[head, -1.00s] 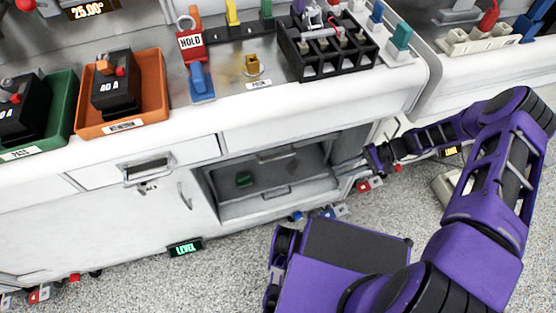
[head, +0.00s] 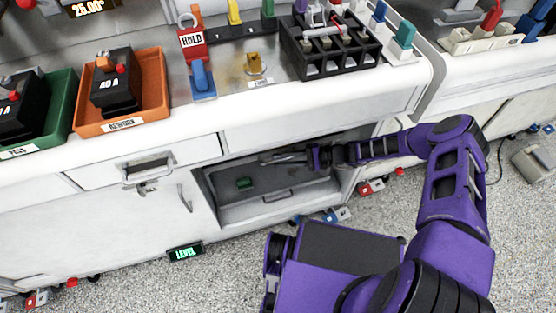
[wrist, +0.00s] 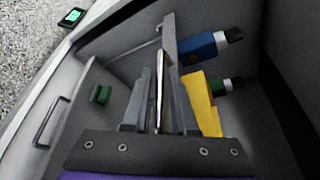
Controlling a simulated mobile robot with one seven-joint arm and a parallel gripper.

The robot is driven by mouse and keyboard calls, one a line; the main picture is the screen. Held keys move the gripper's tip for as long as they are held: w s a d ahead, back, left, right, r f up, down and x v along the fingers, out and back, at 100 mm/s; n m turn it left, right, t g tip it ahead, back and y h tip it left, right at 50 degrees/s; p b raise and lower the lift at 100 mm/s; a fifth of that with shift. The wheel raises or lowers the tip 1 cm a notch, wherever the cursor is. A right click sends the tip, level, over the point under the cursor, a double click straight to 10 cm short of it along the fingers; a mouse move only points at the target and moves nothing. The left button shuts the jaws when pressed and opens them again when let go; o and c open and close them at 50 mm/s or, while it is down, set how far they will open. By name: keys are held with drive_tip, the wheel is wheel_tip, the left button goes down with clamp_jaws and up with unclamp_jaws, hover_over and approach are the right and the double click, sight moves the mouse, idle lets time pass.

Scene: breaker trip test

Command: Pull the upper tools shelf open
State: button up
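The upper tools shelf is inside the open cabinet bay. Its grey front edge (wrist: 169,38) shows in the wrist view, with blue (wrist: 203,48), yellow (wrist: 202,100) and green-and-black (wrist: 225,84) tools behind it. A thin silver handle bar (wrist: 159,85) runs along that front. My gripper (wrist: 160,78) has its fingers on either side of the bar, with small gaps seeming to show, so it looks open around it. In the head view my gripper (head: 300,157) reaches into the top right of the bay; the fingertips are small there.
A lower shelf (head: 265,211) with its own handle (wrist: 48,122) and a green block (head: 245,183) lies below. The counter edge (head: 330,114) overhangs the bay. The bay's right wall is close to my arm. Floor in front is partly clear.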

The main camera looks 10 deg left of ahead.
drive_tip(key=shift+s+a+f, duration=0.15)
drive_tip(key=shift+a, duration=0.55)
clamp_jaws()
idle(1.0)
